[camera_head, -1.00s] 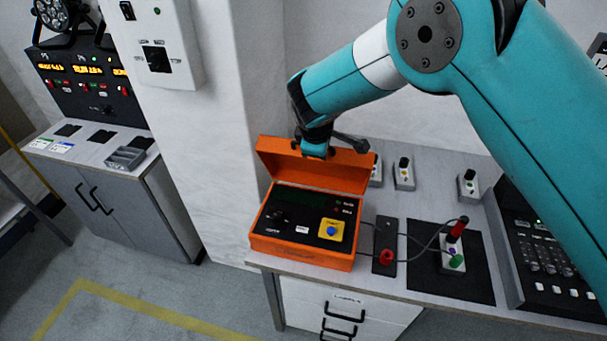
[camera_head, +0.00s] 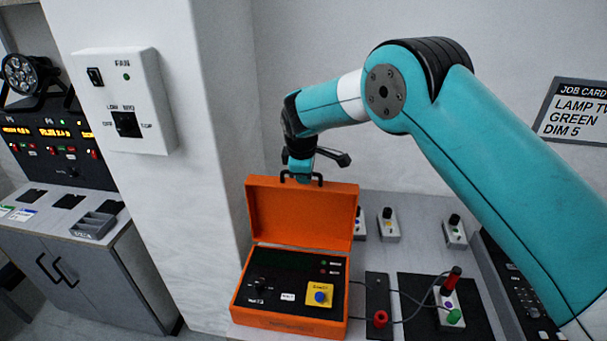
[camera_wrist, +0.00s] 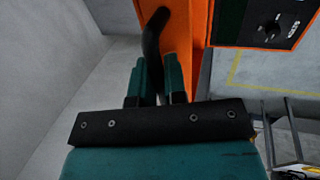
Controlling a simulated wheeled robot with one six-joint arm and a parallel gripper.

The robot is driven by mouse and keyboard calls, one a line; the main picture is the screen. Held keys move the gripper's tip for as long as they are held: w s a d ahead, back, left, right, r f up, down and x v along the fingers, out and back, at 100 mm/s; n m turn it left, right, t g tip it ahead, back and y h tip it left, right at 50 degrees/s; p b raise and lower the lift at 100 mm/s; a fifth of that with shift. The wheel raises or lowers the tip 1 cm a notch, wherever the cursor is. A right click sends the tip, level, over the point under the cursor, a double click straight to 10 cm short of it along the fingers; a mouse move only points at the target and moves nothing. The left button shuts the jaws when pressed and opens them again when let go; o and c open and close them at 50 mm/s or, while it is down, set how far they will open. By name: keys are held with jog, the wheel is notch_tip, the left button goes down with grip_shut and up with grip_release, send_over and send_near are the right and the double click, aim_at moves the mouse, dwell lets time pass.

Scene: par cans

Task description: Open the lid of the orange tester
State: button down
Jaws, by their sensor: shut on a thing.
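The orange tester (camera_head: 290,323) stands on the bench with its lid (camera_head: 302,215) raised, close to upright, at the back of the case. Its black panel with a yellow block and blue button faces up. My gripper (camera_head: 302,177) is at the lid's top edge, over the black handle (camera_head: 318,178). In the wrist view, my gripper (camera_wrist: 160,92) has its two teal fingers closed around the black handle (camera_wrist: 152,40), with the orange lid (camera_wrist: 187,40) beyond. The tester's panel (camera_wrist: 268,25) shows at the upper right there.
Small switch boxes (camera_head: 388,226) stand behind and right of the tester. A white wall pillar (camera_head: 190,220) with a fan switch box (camera_head: 124,100) is close on the left.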

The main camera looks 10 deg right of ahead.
jog(key=shift+w+a+r, duration=0.1)
jog(key=shift+a+r, duration=0.05)
jog(key=shift+a, duration=0.05)
jog(key=c, duration=1.2)
grip_release()
jog(key=shift+d, duration=0.35)
jog(key=shift+a+r, duration=0.1)
jog(key=shift+r, duration=0.05)
jog(key=b+v, duration=0.4)
jog(key=v, duration=1.3)
jog(key=shift+d+b, duration=0.25)
jog(key=shift+b, duration=0.05)
jog(key=shift+o, duration=0.2)
jog(key=shift+s, duration=0.2)
